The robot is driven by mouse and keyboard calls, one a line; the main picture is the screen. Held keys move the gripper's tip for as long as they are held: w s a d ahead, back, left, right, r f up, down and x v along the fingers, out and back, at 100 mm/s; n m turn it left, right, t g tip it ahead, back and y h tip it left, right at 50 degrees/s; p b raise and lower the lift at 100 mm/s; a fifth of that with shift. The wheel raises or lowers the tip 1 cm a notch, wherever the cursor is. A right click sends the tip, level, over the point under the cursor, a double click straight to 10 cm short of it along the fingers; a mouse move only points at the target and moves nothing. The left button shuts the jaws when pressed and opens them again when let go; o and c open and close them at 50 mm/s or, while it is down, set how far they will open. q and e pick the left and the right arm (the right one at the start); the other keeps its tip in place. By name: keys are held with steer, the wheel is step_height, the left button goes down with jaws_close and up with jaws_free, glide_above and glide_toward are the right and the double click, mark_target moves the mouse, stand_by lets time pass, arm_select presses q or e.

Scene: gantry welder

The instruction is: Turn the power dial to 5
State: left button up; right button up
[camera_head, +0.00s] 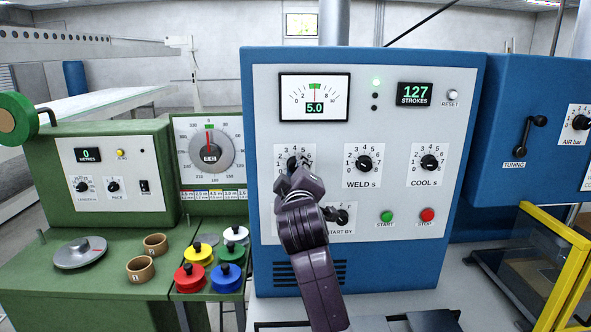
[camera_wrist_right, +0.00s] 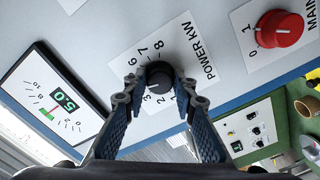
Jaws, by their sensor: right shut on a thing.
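The black power dial (camera_wrist_right: 158,76) sits on a white plate marked POWER KW in the right wrist view. In the head view the dial (camera_head: 292,163) is partly hidden behind my right gripper. My right gripper (camera_head: 302,180) reaches up to the blue panel, and in the wrist view its two blue fingers (camera_wrist_right: 160,95) are shut on the dial from both sides. The gauge (camera_head: 314,97) above reads 5.0 in green digits, its needle near the green mark; it also shows in the wrist view (camera_wrist_right: 55,97). The dial's own pointer is hard to make out. My left gripper is not in view.
The WELD dial (camera_head: 364,163) and COOL dial (camera_head: 429,162) are to the right. A partly hidden lower dial (camera_head: 341,216) is close to my arm. Green START (camera_head: 387,216) and red STOP (camera_head: 427,215) buttons are lower right. A red MAIN knob (camera_wrist_right: 280,28) shows in the wrist view.

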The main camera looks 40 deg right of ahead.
steer(key=shift+f+m, duration=0.2)
steer(key=shift+m, duration=0.9)
steer(key=o, duration=1.2)
steer(key=shift+c, duration=0.2)
steer(key=v, duration=1.2)
steer(key=shift+r, duration=0.1)
